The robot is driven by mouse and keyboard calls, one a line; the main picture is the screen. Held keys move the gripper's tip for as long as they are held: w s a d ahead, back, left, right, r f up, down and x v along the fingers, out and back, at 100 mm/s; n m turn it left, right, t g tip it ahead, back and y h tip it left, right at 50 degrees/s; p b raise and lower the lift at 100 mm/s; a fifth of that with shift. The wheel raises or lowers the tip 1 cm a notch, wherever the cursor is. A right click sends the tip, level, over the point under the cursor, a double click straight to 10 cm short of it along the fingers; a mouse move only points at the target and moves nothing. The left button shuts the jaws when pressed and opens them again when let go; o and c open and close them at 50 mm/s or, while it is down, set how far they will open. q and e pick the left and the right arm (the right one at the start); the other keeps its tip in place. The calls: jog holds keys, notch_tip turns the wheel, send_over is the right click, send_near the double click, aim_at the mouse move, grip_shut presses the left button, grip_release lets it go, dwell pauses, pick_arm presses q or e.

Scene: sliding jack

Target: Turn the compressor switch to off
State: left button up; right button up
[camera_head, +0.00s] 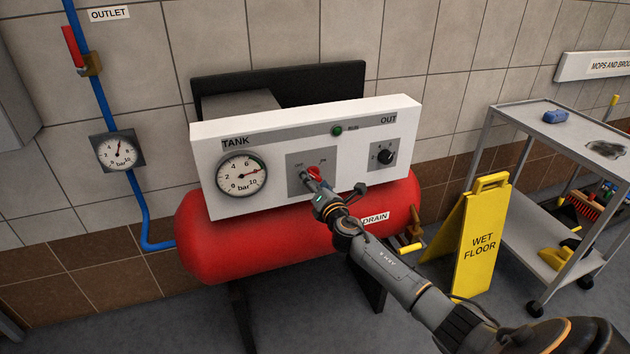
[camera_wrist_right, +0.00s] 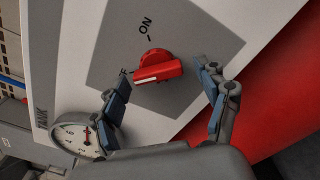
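The compressor switch is a red rotary knob with a white line, on a grey plate (camera_wrist_right: 195,30) of the white panel. It shows in the right wrist view (camera_wrist_right: 158,66) and, partly hidden by my gripper, in the head view (camera_head: 315,171). I cannot tell which label the knob points to. My right gripper (camera_wrist_right: 164,74) is open, with one finger on each side of the knob; contact is unclear. My left gripper is out of view.
The panel sits above a red tank (camera_head: 240,245). A tank gauge (camera_head: 241,175) is left of the switch, a black knob (camera_head: 383,154) and green RUN lamp (camera_head: 337,130) to the right. A yellow wet floor sign (camera_head: 480,240) and a grey cart (camera_head: 530,195) stand at right.

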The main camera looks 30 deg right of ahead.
jog(key=shift+s, duration=0.15)
jog(key=v, duration=1.1)
jog(key=shift+s+a, duration=0.2)
jog(key=shift+s, duration=0.15)
jog(key=s+a+f+m+g, duration=0.1)
jog(key=s+f+m+g, duration=0.3)
jog(key=f, duration=0.8)
jog(key=s+f+m+g+y, duration=0.1)
jog(key=s+f+m+g, duration=0.15)
jog(key=s+f, duration=0.65)
jog(key=s+a+f+m+g, duration=0.1)
jog(key=s+f+m+g, duration=0.2)
jog(key=f, duration=1.2)
jog(key=s+a+f+m+g+y, duration=0.1)
jog(key=s+a+f+m, duration=0.3)
jog(key=s, duration=0.7)
jog(key=s+a+f+m+g+y+p, duration=0.1)
jog(key=s+a+f+m+g, duration=0.2)
jog(key=s+f, duration=0.5)
jog(key=s+a+f+m+g+y, duration=0.1)
jog(key=s+a+f+m+g, duration=0.2)
jog(key=s, duration=1.2)
jog(key=a+f+m, duration=0.2)
jog(key=a+f, duration=0.1)
jog(key=a, duration=0.1)
jog(key=shift+f+m, duration=0.2)
jog(key=shift+m, duration=0.15)
jog(key=shift+a, duration=0.15)
